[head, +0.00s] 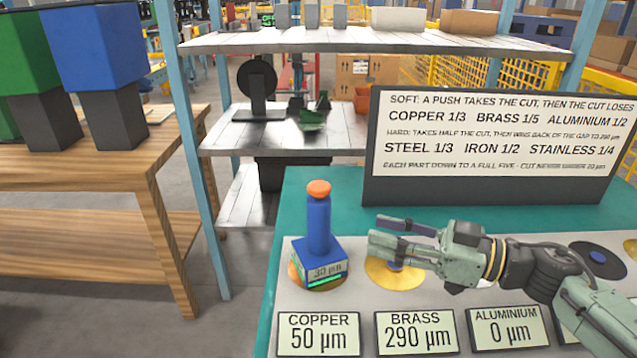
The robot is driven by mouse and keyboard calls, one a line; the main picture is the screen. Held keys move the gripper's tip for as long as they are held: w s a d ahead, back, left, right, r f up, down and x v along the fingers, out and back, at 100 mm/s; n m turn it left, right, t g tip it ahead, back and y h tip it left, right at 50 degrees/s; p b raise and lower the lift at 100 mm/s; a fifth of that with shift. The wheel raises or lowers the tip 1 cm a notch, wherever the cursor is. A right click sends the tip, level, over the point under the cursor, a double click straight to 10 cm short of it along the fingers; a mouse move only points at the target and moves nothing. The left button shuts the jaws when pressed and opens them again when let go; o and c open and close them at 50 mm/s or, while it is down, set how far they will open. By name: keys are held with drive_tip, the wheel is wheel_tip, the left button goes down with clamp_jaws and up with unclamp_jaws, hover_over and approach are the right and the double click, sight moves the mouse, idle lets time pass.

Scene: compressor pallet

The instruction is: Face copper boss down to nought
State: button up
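A blue tool (320,235) with an orange knob stands upright on the copper disc (338,286) at the left of the row. Its square foot reads 30 µm above a green bar and hides most of the copper. The card in front (318,334) reads COPPER 50 µm. My gripper (374,234) is to the right of the tool, apart from it, with its fingers pointing left over the brass disc (385,273). A gap shows between the fingers, with nothing held.
A sign (490,135) behind lists COPPER 1/3 among the soft metals. Cards read BRASS 290 µm (416,331) and ALUMINIUM 0 µm (508,328). A dark-centred disc (600,260) lies right, beyond my arm. A wooden bench (150,180) stands left.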

clamp_jaws()
idle(1.4)
